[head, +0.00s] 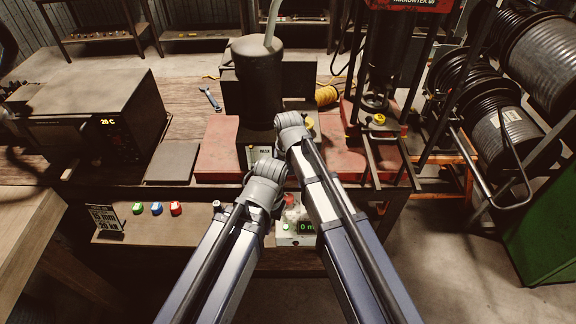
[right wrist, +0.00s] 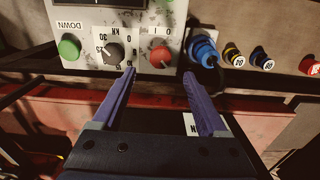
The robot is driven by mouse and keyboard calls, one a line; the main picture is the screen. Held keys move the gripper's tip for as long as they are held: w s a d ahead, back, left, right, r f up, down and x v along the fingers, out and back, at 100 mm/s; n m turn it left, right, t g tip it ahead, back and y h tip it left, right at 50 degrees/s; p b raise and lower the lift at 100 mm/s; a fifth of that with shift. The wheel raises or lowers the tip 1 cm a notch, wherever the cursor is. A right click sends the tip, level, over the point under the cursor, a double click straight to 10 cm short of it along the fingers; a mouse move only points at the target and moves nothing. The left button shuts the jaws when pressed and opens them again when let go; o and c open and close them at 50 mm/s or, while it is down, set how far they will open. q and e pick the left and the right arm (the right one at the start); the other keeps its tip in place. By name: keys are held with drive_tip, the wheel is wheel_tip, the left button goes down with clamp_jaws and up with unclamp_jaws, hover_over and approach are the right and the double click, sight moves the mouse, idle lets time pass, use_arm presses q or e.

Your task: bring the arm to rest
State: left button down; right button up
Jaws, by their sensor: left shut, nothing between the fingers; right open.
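Both my arms reach forward from the bottom of the head view, side by side. My left gripper (head: 268,170) is the lower one, in front of the bench edge; its fingers are mostly hidden by its own wrist, and I see nothing held. My right gripper (head: 291,128) is a little higher and further right, over the bench; its jaws are hidden there. In the right wrist view my right gripper (right wrist: 160,73) is open and empty. Its fingers appear just before a control panel (right wrist: 136,20) with a red button (right wrist: 161,56), a dial (right wrist: 113,53) and a green button (right wrist: 69,46).
A dark cylinder (head: 258,82) stands on the bench behind the grippers. A heater box (head: 95,115) is at left, a press (head: 385,80) at right, and hose reels (head: 490,115) further right. Floor at lower right is clear.

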drive_tip(key=s+d+f+n+b, duration=0.1)
drive_tip(key=s+d+f+b, duration=0.1)
drive_tip(key=s, duration=0.3)
drive_tip(key=s+d+f+n+h+b, duration=0.1)
drive_tip(key=s+d+f+b, duration=0.1)
drive_tip(key=s, duration=0.4)
drive_tip(key=s+d+f+n+b, duration=0.1)
drive_tip(key=s+d+f+b, duration=0.1)
drive_tip(key=s, duration=0.3)
drive_tip(key=shift+s+f+n, duration=0.2)
drive_tip(key=shift+s+n, duration=0.05)
drive_tip(key=shift+n, duration=0.15)
